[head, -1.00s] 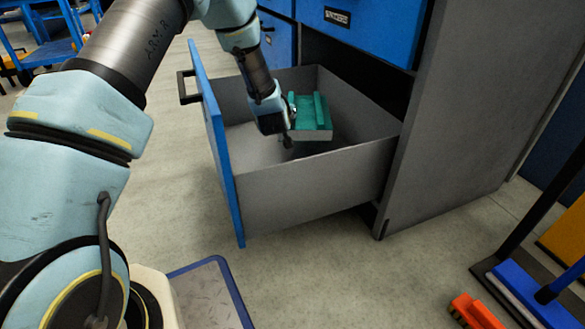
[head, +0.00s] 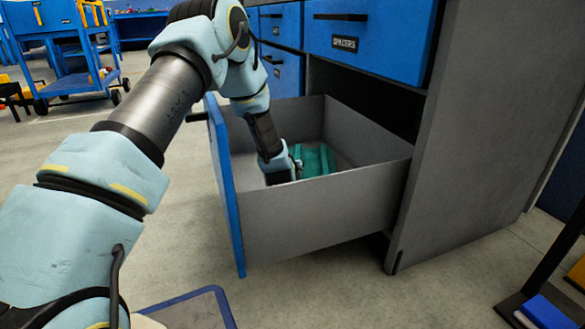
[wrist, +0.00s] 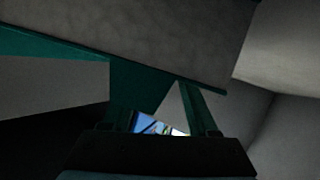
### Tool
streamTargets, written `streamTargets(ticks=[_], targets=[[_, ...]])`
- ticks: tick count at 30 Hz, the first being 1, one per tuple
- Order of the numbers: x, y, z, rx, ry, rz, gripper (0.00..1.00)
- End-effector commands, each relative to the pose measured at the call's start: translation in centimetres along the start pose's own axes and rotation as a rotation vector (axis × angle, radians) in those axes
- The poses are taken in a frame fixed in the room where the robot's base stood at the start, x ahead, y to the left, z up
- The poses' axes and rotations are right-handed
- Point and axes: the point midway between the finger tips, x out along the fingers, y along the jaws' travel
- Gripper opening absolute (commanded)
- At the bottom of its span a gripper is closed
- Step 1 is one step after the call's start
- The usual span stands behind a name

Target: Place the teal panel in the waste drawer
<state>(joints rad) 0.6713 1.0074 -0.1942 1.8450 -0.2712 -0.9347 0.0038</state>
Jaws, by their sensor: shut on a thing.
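The teal panel (head: 316,161) is inside the open waste drawer (head: 325,204), low between its walls. In the head view its lower part is hidden behind the drawer's near side wall. My gripper (head: 293,167) reaches down into the drawer and is shut on the panel. In the wrist view the teal panel (wrist: 140,84) with its grey faces fills much of the picture, close to the jaws (wrist: 160,130). I cannot tell whether the panel touches the drawer floor.
The grey cabinet side (head: 465,130) stands right of the drawer. A closed blue drawer labelled SPACERS (head: 368,35) is above. The blue drawer front (head: 226,185) is on the left. A blue cart (head: 75,70) stands at the back left.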

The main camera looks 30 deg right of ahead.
Motion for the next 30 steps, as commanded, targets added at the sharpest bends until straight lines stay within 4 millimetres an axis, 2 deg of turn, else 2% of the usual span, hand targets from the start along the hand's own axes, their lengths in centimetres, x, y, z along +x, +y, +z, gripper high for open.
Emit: streamTargets(ticks=[1, 2, 9, 19, 30], targets=[[0.0, 0.0, 0.0, -0.001, -0.001, 0.0, 0.0], [0.0, 0.0, 0.1, 0.0, -0.003, -0.001, 0.62], [0.0, 0.0, 0.1, 0.0, -0.002, -0.001, 0.89], [-0.5, 0.0, -0.1, 0.0, -0.002, -0.001, 0.91], [-6.1, 0.1, -0.3, 0.0, -0.003, 0.0, 0.91]])
